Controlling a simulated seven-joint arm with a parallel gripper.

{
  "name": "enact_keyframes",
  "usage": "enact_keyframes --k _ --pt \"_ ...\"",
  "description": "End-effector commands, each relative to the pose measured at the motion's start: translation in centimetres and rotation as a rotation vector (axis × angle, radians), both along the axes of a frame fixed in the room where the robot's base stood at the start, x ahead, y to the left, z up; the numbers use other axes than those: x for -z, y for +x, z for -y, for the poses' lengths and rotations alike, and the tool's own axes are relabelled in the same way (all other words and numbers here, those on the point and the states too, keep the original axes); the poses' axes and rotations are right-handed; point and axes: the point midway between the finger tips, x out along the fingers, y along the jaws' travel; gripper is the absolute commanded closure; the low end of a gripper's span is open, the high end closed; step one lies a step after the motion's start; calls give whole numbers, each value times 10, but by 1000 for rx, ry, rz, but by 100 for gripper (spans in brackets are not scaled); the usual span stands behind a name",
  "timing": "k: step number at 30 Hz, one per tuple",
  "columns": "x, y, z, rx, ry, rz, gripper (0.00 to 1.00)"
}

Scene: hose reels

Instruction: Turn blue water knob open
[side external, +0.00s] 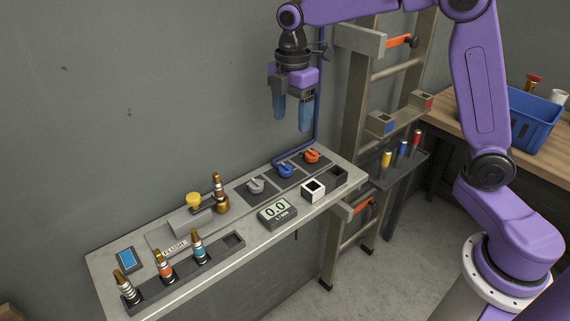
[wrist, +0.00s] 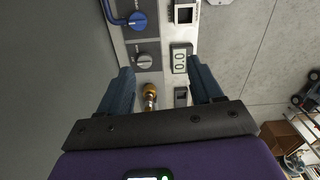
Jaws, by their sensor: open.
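The blue water knob (side external: 286,170) sits on a dark square plate on the grey bench, between a grey knob (side external: 255,185) on its left and an orange knob (side external: 311,156) on its right. In the wrist view the blue knob (wrist: 138,20) is near the top, with the grey knob (wrist: 144,61) below it. My gripper (side external: 292,112) hangs above the bench with its fingers pointing down, open and empty. It is well above the knobs and touches nothing. In the wrist view its fingers (wrist: 162,88) are spread wide apart.
A blue pipe (side external: 317,110) runs down the wall to the blue knob. A meter reading 0.0 (side external: 277,211) sits in front of the knobs. A brass nozzle (side external: 219,195), a yellow button (side external: 194,200) and a rack of several nozzles (side external: 165,267) stand to the left. A ladder (side external: 352,120) rises behind.

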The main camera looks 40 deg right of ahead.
Motion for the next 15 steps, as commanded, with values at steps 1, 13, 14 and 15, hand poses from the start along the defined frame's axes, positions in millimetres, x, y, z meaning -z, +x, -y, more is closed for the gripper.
enact_keyframes --k 1,13,14,15 --pt "1 15 5 -19 0 -1 35" --pt "13 45 19 -94 -3 -6 35" --pt "17 46 19 -93 -2 -5 35" --pt "23 45 19 -92 -3 -7 35"
